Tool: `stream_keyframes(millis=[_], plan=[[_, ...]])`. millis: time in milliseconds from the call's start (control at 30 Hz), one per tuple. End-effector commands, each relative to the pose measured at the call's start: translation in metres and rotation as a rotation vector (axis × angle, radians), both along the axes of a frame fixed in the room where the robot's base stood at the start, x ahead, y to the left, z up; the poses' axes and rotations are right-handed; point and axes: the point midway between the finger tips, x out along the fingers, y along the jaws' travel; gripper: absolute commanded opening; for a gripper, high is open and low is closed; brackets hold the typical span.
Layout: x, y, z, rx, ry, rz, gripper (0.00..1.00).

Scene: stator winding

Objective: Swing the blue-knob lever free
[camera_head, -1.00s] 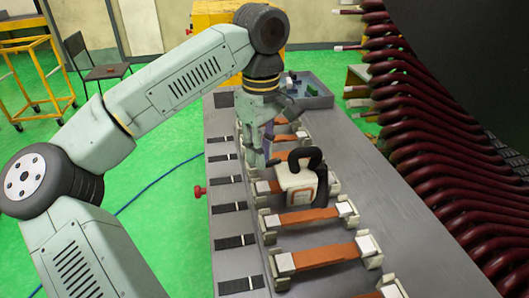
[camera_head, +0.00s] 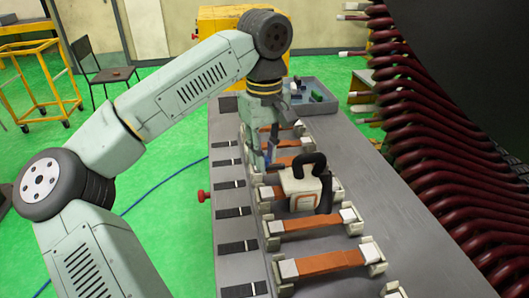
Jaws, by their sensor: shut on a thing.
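My gripper (camera_head: 272,158) points down over the far half of the grey bench, just behind a white block with a black handle (camera_head: 302,186). It is shut on a slim dark-blue piece (camera_head: 270,150), which appears to be the blue-knob lever. The knob itself and the contact with the fingers are too small and partly hidden to make out. The white block stands upright near the copper-coloured bars, in front of the gripper and apart from it.
Several copper-coloured bars (camera_head: 318,263) in pale end holders cross the bench. A grey tray (camera_head: 318,104) with small parts stands at the far end. Dark red coil ends (camera_head: 440,170) crowd the right side. A red knob (camera_head: 203,196) sticks out from the bench's left edge.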

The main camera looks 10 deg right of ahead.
Motion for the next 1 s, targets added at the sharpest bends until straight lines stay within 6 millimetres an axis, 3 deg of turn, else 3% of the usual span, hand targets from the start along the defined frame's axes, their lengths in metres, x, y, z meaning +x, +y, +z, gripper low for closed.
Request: stream_keyframes(millis=[333,667,833,1000], plan=[[0.000,0.000,0.000,0.001,0.000,0.000,0.39],[0.000,0.000,0.002,0.001,0.000,0.001,0.40],[0.000,0.000,0.021,0.000,-0.001,0.002,0.40],[0.000,0.000,0.059,0.003,-0.004,0.004,0.40]])
